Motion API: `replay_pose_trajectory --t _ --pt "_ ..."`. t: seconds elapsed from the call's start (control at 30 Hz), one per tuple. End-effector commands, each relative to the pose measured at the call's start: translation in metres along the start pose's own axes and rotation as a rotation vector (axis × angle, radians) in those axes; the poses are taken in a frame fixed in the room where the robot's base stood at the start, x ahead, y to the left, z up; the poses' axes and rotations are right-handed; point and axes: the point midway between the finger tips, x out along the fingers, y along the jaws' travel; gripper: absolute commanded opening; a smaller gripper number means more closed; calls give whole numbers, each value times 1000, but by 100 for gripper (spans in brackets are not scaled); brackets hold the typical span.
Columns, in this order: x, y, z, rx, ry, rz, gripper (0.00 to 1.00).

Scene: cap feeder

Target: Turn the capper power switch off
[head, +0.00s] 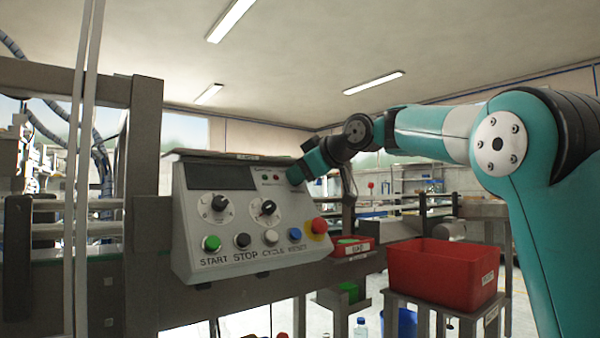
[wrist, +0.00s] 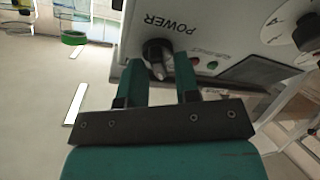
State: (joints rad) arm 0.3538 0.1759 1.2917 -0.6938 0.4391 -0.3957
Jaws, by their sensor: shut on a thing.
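The capper control box (head: 180,245) stands left of centre in the head view, a pale sloped panel with a dark display. In the wrist view the black power switch (wrist: 157,52) is a knob beside the printed word POWER, with a pale pointer mark. My gripper (wrist: 160,68) has one teal finger on each side of this knob and is shut on it. In the head view my gripper (head: 296,176) is at the upper right of the panel and hides the power switch. The knob's exact setting is hard to tell.
Two rotary dials (head: 268,208) sit left of my gripper. Below are START, STOP, CYCLE and RESET buttons (head: 242,241) and a red mushroom button (head: 319,226). A red crate (head: 455,275) stands on a stand at the right, under my arm.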

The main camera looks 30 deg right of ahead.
Motion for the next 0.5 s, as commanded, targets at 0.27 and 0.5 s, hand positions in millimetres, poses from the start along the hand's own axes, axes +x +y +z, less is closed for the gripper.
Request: replay_pose_trajectory --t 0.27,0.5 --pt "0 0 0 1 0 1 38" --pt "-16 2 0 1 -1 4 38"
